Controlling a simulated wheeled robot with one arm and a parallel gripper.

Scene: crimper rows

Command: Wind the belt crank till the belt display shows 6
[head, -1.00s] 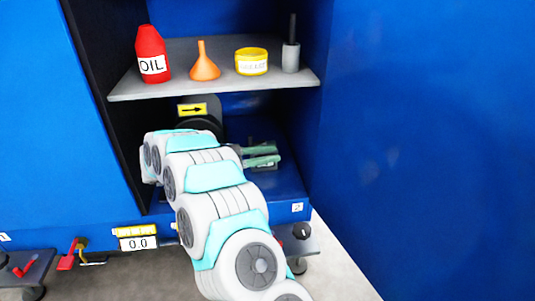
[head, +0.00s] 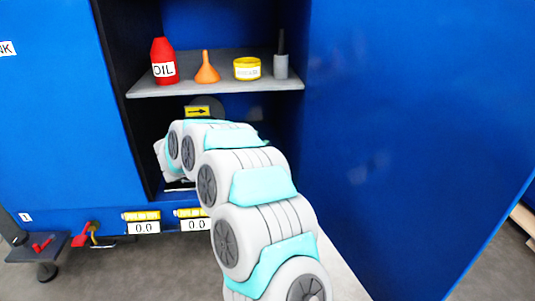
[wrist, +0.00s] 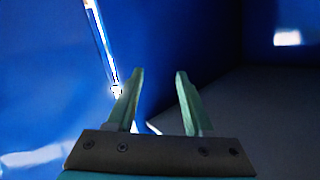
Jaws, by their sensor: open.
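My gripper (wrist: 157,88) is open and empty in the wrist view, its two green fingers apart against blue panels and a dark recess. In the head view my arm reaches into the open bay below the shelf and hides my gripper. A dark round part (head: 214,104) shows partly behind the yellow arrow label (head: 198,111); I cannot tell whether it belongs to the crank. No crank handle is clearly visible. Two yellow-labelled displays, a left one (head: 143,227) and a right one (head: 193,225), read 0.0. Their labels are too small to read, so I cannot tell which is the belt display.
A grey shelf (head: 215,88) above my arm holds a red oil bottle (head: 164,62), an orange funnel (head: 207,72), a yellow tin (head: 247,69) and a grey cylinder (head: 281,66). A large blue panel (head: 410,130) stands close on the right. A red lever (head: 81,236) is at lower left.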

